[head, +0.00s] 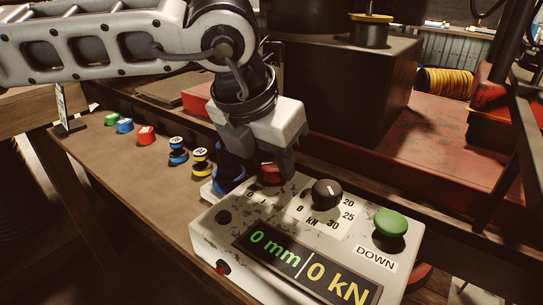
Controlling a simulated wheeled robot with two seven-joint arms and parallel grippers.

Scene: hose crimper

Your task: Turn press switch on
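The press control box (220,240) is light grey and worn, with a display (303,264) reading "0 mm" and "0 kN". A small red switch (223,267) is on its front face at the lower left. A black knob (326,192) and a green button (390,223) marked DOWN are on top. My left gripper (275,172) points down over the back left of the box, at a red button (271,173) that it partly hides. I cannot tell whether it touches that button or whether its fingers are open. My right gripper is not in view.
Several coloured pieces, including a green one (111,118) and a red one (145,136), sit on the wooden bench (110,165) to the left. A blue piece (229,172) stands close beside my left gripper. Red machinery (400,135) fills the back.

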